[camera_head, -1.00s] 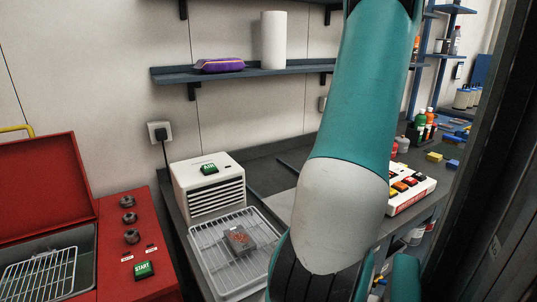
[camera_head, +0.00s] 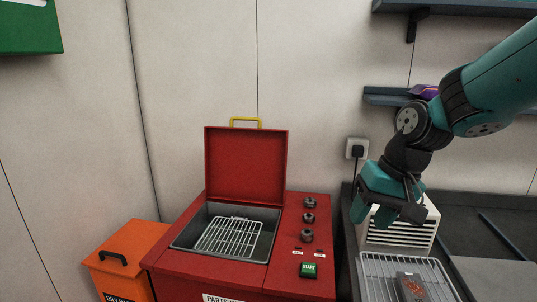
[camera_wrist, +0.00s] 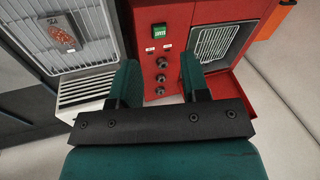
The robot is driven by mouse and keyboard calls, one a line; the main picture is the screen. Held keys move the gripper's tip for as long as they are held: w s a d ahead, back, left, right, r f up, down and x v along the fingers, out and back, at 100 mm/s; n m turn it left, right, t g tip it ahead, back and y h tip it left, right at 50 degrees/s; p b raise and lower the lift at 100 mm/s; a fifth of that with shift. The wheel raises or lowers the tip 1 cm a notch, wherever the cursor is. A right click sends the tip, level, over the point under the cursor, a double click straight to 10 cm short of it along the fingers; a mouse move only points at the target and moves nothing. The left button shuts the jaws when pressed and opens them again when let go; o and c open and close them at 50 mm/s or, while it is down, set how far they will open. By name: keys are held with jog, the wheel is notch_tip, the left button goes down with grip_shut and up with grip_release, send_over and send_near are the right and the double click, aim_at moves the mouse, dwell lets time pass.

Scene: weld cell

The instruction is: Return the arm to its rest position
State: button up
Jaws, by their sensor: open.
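My gripper (camera_head: 392,206) hangs in the air at the right of the head view, in front of the white slatted box. The teal arm reaches in from the upper right. In the wrist view the two teal fingers of my gripper (camera_wrist: 160,78) stand apart with nothing between them. The red machine's control knobs show beyond the gap.
A red machine (camera_head: 325,275) stands with its lid open and a wire rack (camera_head: 228,238) inside. The white slatted box (camera_head: 400,232) and a wire tray (camera_head: 370,280) holding a grey part (camera_head: 412,287) are at right. An orange bin (camera_head: 125,260) is at left.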

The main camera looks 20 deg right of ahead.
jog(key=s+a+n+g, duration=0.1)
jog(key=s+a+n, duration=0.4)
jog(key=a, duration=0.4)
jog(key=s+a+r+n+g+y, duration=0.1)
jog(key=s+a+n, duration=0.5)
jog(key=a, duration=0.3)
jog(key=shift+s, duration=0.5)
